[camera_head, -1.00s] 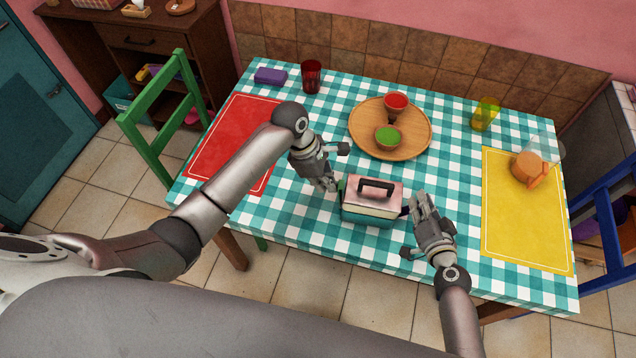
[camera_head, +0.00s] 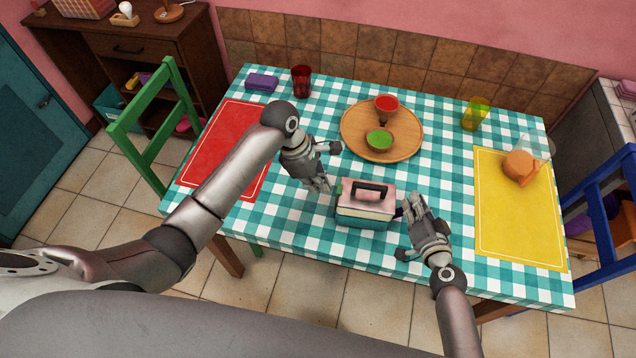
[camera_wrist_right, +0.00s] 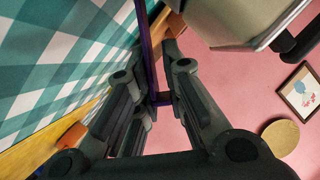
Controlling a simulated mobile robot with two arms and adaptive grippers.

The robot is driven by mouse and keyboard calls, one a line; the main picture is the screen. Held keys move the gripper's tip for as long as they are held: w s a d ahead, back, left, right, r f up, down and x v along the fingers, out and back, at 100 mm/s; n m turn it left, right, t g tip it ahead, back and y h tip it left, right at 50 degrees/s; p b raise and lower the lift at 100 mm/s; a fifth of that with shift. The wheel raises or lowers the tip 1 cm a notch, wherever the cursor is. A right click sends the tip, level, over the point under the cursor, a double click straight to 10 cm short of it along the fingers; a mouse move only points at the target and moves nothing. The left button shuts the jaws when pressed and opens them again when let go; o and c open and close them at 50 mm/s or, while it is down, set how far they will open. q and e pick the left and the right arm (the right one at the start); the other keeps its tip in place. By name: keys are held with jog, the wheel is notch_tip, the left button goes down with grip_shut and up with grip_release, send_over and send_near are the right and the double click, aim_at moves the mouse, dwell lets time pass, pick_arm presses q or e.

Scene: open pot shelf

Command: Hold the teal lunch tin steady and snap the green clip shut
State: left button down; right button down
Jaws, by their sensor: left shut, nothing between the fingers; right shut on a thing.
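The teal lunch tin (camera_head: 364,221) stands near the table's front edge, with a pale pinkish lid and a dark handle on top. The green clip (camera_head: 339,188) shows as a small patch at the tin's left end; its position is too small to read. My left gripper (camera_head: 321,186) is shut and empty, just left of the tin and apart from it. My right gripper (camera_head: 408,205) is at the tin's right end, shut on a narrow purple part (camera_wrist_right: 160,98) beside the tin.
A red mat (camera_head: 222,125) lies left, a yellow mat (camera_head: 515,225) right. The checkered cloth around the tin is clear.

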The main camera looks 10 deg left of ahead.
jog(key=shift+f, duration=0.1)
jog(key=shift+s, duration=0.1)
pick_arm(q)
jog(key=a+f+v, duration=0.1)
jog(key=a+v, duration=0.1)
jog(key=v, duration=0.9)
jog(key=shift+s+a+r, duration=0.2)
jog(key=shift+a+r, duration=0.05)
jog(key=shift+a, duration=0.1)
pick_arm(e)
jog(key=c, duration=0.6)
grip_release()
pick_arm(q)
jog(key=shift+d, duration=0.1)
